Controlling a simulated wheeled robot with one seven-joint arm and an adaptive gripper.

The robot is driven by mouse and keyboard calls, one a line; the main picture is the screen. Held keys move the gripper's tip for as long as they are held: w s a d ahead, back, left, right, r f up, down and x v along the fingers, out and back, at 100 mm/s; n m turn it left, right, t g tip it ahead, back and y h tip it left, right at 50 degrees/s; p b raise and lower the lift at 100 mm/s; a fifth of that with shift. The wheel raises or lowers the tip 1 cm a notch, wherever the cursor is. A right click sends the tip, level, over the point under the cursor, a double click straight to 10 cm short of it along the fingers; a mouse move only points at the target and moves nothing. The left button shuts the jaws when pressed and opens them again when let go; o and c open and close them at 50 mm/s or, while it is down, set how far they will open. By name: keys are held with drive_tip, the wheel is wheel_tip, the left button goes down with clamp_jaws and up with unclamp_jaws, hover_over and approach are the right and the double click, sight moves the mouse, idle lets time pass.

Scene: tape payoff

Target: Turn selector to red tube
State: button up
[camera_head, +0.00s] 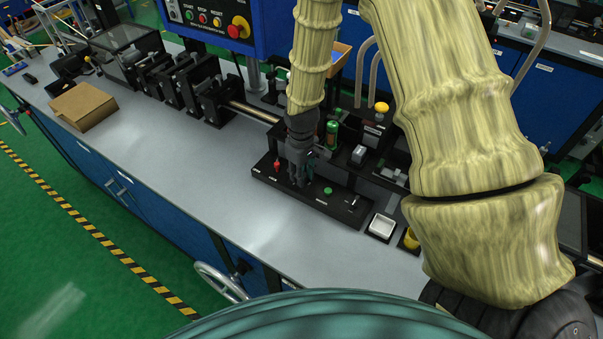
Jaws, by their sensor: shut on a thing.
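My gripper (299,178) points down over a black selector panel (262,176) on the grey bench. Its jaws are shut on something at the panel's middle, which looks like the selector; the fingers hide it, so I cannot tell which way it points. A small red part (277,165) stands on the panel just left of my gripper. A green button (328,191) sits to the right of it, and a small lever (353,200) stands at the panel's right end. A green tube-like part (332,134) stands behind the panel, right of my wrist.
A brown cardboard box (82,106) lies on the bench at left. Black machine blocks (190,88) line the back. The bench front left of the panel is clear.

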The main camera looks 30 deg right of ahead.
drive_tip(key=n, duration=0.5)
idle(0.6)
drive_tip(key=shift+r, duration=0.1)
drive_tip(key=o, duration=1)
drive_tip(key=shift+o, duration=0.2)
